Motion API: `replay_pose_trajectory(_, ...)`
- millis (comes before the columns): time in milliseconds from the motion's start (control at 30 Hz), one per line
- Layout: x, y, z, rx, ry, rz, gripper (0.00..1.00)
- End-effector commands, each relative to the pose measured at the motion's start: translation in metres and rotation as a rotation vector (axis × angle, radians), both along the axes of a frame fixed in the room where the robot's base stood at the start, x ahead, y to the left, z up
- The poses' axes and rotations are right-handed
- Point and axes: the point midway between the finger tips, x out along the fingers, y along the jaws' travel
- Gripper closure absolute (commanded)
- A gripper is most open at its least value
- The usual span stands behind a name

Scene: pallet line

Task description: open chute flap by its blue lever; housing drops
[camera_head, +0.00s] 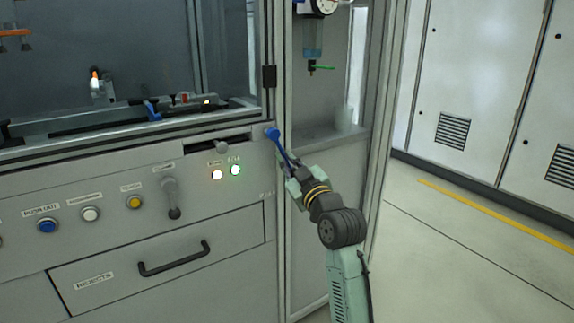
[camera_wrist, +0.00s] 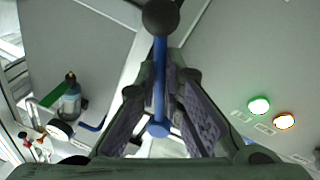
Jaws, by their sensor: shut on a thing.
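The blue lever (camera_head: 281,146) stands at the right edge of the machine's front panel, its rounded blue end near the panel's upper corner. My gripper (camera_head: 292,175) is shut on the lever's rod from below right. In the wrist view the blue rod (camera_wrist: 159,62) runs between the two finger pads of my gripper (camera_wrist: 160,88), with a dark ball at its upper end and a blue disc at its lower end. A dark slot (camera_head: 190,150) in the panel left of the lever may be the chute mouth. I cannot make out the flap or a housing for certain.
Lit orange and green lamps (camera_head: 235,170), a grey lever with a black knob (camera_head: 173,212) and several buttons are left of my gripper. A drawer with a black handle (camera_head: 174,262) is below. A frame post and glass bay are close by. Open floor lies at the right.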

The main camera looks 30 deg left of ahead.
Motion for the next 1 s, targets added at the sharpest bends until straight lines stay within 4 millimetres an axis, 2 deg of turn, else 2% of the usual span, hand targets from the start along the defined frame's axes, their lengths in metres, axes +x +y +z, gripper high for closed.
replay_pose_trajectory(367, 0.0018, -0.0016, 0.0016, -0.001, -0.008, -0.006, 1.0)
replay_pose_trajectory(400, 0.0018, -0.0016, 0.0016, -0.001, -0.008, -0.006, 0.89)
replay_pose_trajectory(667, 0.0013, -0.0011, 0.0012, 0.0, -0.006, -0.004, 0.72)
replay_pose_trajectory(1000, -0.0002, -0.0029, 0.0003, 0.0, -0.005, -0.003, 0.71)
